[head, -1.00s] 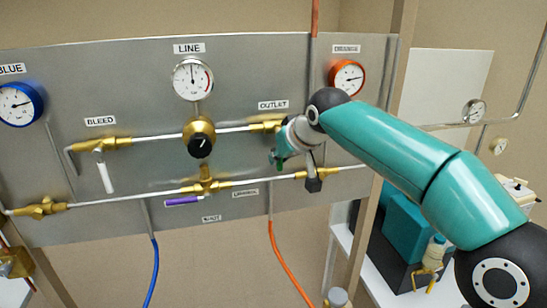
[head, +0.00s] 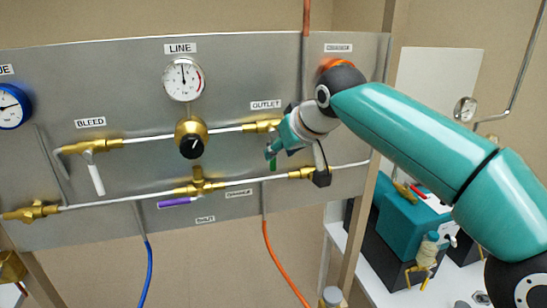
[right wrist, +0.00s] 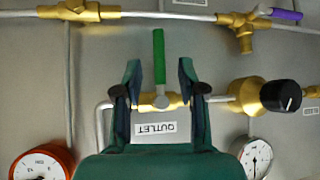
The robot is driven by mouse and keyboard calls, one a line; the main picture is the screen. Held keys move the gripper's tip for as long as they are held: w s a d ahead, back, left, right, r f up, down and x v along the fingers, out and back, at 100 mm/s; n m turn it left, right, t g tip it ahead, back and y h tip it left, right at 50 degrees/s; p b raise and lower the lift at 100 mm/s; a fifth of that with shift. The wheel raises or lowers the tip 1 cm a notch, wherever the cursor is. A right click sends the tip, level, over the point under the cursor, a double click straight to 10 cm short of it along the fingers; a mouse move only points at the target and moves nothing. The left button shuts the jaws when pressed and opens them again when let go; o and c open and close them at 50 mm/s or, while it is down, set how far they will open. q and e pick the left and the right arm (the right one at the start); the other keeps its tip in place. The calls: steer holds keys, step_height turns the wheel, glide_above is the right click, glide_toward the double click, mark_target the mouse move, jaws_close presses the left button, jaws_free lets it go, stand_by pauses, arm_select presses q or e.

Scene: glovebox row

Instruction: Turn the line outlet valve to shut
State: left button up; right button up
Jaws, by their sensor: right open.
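The outlet valve is a brass body (head: 262,126) on the upper pipe under the OUTLET label (head: 266,104). Its green lever (right wrist: 159,55) stands square across the pipe in the right wrist view, which shows the panel upside down. In the head view a bit of the green lever (head: 273,164) hangs below my right gripper (head: 274,150). My right gripper (right wrist: 159,66) is open, with one finger on each side of the lever and a gap on both sides. The gripper hides part of the valve in the head view. My left gripper is not in view.
The LINE gauge (head: 183,78) and the regulator with black knob (head: 191,140) are left of the valve. The bleed valve's white lever (head: 96,180) hangs farther left. My arm partly covers the orange gauge (head: 336,64).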

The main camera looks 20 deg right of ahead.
steer(key=v, duration=0.5)
steer(key=shift+s+r, duration=0.25)
steer(key=shift+s, duration=0.05)
stand_by(0.4)
